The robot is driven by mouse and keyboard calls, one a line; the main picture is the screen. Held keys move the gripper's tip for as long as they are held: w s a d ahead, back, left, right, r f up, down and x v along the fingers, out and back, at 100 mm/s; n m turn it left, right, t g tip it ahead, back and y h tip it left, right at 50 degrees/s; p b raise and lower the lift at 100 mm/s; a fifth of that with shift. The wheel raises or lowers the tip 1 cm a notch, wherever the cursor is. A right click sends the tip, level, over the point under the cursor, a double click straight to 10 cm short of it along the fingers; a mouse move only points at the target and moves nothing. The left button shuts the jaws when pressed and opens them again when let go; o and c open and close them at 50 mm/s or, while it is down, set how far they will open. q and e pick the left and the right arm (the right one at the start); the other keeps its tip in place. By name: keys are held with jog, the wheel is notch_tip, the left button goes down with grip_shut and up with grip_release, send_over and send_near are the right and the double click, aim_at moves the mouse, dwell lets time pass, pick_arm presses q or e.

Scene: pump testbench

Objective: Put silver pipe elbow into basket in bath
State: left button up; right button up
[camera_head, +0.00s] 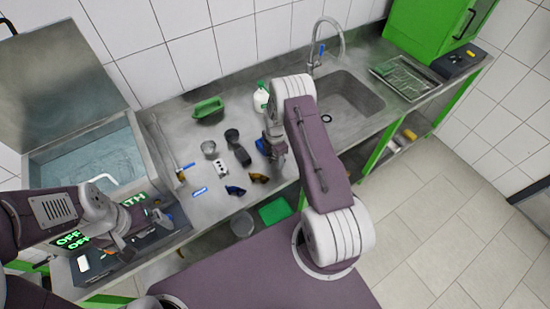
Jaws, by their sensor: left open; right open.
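The bath (60,158) is an open metal tank with bluish water at the left, its lid raised behind it. A pale curved handle (102,178) shows over the water; the basket itself is hard to make out. A small silver round-mouthed piece (208,148) on the steel counter looks like the silver pipe elbow, though it is too small to be sure. My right gripper (277,158) is open, low over the counter to the right of the parts, partly hidden by its arm. My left gripper (124,250) is open in front of the bath, near the control panel.
A sink (350,98) with a tap lies to the right. The counter's front left has some clear room.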

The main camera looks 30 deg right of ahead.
grip_shut()
jog(key=shift+r, duration=0.1)
jog(key=shift+r+b, duration=0.4)
jog(key=shift+r, duration=0.2)
notch_tip(320, 180, up, 3)
jog(key=shift+s+d+f+b, duration=0.1)
jog(key=shift+b, duration=0.55)
jog(key=s+d+r+b, duration=0.2)
jog(key=s+d+r, duration=0.3)
jog(key=s, duration=0.5)
jog(key=shift+d+r+b, duration=0.15)
jog(key=shift+r+b, duration=0.15)
jog(key=shift+r, duration=0.65)
